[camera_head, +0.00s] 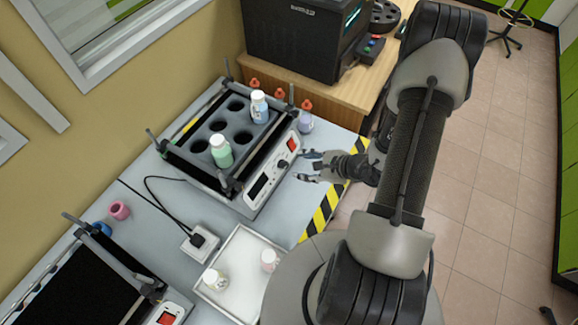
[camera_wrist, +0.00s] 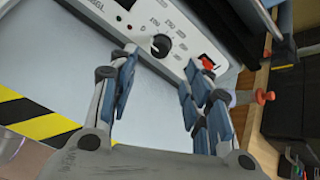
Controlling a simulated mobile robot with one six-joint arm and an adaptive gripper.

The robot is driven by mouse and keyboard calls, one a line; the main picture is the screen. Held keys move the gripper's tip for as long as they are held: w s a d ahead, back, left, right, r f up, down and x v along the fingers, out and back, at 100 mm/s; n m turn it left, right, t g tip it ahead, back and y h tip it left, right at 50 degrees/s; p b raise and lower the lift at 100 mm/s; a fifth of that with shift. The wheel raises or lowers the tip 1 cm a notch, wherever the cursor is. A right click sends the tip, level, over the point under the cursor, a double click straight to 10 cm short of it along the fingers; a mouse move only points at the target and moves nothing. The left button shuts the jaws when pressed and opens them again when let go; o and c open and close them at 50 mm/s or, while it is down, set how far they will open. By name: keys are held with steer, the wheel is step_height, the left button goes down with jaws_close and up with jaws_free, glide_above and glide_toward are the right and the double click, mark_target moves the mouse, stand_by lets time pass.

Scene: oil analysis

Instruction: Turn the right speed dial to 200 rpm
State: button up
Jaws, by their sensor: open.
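The right shaker (camera_head: 187,168) stands on the bench with a white front panel. Its panel has a dark display (camera_head: 258,187), a black round dial (camera_head: 282,163) and a red switch (camera_head: 292,144). In the wrist view the dial (camera_wrist: 161,45) shows just beyond and between my fingertips, with small markings around it too blurred to read. My gripper (camera_head: 306,166) is open and empty, in front of the panel and facing it. In the wrist view, its fingers (camera_wrist: 160,68) stand apart on either side, and the red switch (camera_wrist: 207,62) is beyond the right finger.
The shaker holds a green bottle (camera_head: 221,154) and a blue-white bottle (camera_head: 261,110). A white tray (camera_head: 240,293) with two bottles lies in front. A second shaker (camera_head: 75,285) is at the lower left. Yellow-black tape (camera_head: 322,215) marks the bench edge. A black machine (camera_head: 297,40) stands behind.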

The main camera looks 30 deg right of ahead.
mark_target(286, 165)
steer(key=b+x, duration=0.1)
steer(key=x, duration=0.7)
steer(key=shift+w, duration=0.1)
steer(key=c, duration=1.1)
steer(key=shift+o, duration=0.2)
